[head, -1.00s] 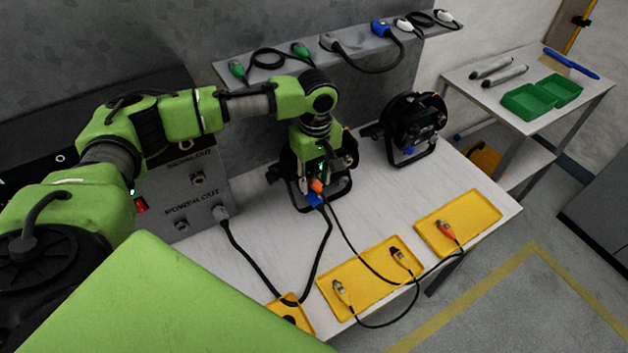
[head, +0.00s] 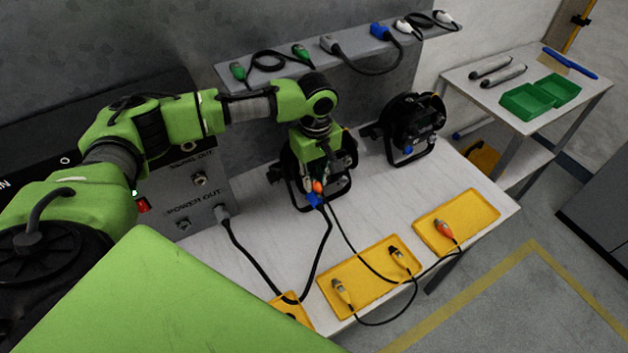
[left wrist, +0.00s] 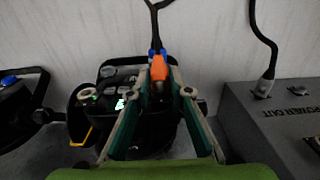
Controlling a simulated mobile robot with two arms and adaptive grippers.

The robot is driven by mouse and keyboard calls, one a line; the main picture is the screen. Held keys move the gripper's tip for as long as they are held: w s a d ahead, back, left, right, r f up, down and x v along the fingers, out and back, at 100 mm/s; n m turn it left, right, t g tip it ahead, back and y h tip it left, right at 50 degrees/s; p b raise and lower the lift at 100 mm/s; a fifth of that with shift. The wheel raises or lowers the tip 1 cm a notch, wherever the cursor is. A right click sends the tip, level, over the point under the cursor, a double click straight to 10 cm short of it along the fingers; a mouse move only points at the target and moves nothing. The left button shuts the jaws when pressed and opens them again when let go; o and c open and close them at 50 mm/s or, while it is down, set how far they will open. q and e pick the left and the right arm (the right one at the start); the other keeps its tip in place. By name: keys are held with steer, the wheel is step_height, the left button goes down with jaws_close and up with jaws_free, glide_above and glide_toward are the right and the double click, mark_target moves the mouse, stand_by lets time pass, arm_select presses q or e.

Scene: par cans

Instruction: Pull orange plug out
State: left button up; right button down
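The orange plug (head: 318,187) is at the front of the nearer black par can (head: 345,188) on the white table. It also shows in the left wrist view (left wrist: 159,69). A blue plug (head: 313,200) with a black cable is right beside it. My left gripper (left wrist: 158,76) reaches down over this par can, with its fingertips close on both sides of the orange plug; they appear shut on it. The plug's far end and its socket are partly hidden by the fingers. My right gripper is not in view.
A second par can (head: 413,128) stands to the right. Yellow trays (head: 345,297) with loose plugs lie along the front edge. A grey power box (head: 205,222) stands at left, its cable running across the table. A shelf (head: 350,60) with several connectors is behind.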

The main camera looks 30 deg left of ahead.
arm_select(q)
jaws_close()
steer(key=shift+d, duration=0.15)
steer(key=shift+s+d+p, duration=0.3)
steer(key=shift+d+p, duration=0.05)
steer(key=shift+p, duration=0.2)
steer(key=shift+s+d+p, duration=0.35)
steer(key=shift+d+p, duration=0.3)
steer(key=shift+s+d+p, duration=0.35)
steer(key=shift+d+p, duration=0.25)
steer(key=shift+p, duration=0.05)
steer(key=shift+s+d, duration=0.1)
steer(key=shift+d, duration=0.1)
